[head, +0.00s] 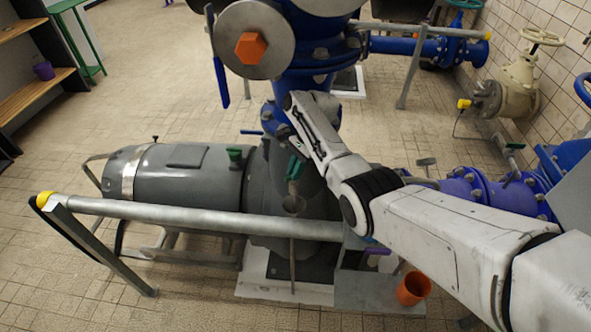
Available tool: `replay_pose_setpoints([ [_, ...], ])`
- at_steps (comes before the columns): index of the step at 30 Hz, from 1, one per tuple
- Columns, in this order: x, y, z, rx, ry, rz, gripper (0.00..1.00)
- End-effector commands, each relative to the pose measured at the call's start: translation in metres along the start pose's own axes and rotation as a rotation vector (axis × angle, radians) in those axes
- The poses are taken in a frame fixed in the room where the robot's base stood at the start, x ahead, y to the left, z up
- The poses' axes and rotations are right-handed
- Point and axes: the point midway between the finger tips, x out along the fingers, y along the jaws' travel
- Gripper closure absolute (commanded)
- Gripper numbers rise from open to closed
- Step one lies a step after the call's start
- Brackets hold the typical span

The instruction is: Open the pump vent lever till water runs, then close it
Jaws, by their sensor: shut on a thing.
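The pump (180,180) is a dark grey horizontal unit in the middle, with a blue pipe rising from its right end. A green lever (295,168), which looks like the vent lever, stands at that end above a small funnel (293,204) on a thin drain pipe. My gripper (297,146) is at the end of my white arm, right by the top of the green lever, and looks shut on it. The fingers are small, dark and partly hidden by my arm. No stream of water shows between lever and funnel.
A grey rail (190,215) with a yellow end cap runs across in front of the pump. The tiled floor at left is clear.

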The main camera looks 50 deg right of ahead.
Motion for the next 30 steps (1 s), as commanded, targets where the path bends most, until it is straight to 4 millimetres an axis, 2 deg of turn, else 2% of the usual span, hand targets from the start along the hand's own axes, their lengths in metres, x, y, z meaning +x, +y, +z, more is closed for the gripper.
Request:
replay_pose_setpoints([
  [4, 0.0002, 0.0000, 0.0001, 0.001, 0.001, 0.000, 1.00],
  [5, 0.0002, 0.0000, 0.0001, 0.001, 0.001, 0.000, 0.84],
  [12, 0.0001, 0.0000, 0.0000, 0.001, 0.001, 0.000, 0.62],
  [23, -0.0009, 0.0007, 0.0001, 0.031, 0.000, -0.012, 0.62],
  [30, -0.0012, 0.0027, 0.0003, 0.206, 0.000, -0.086, 0.62],
])
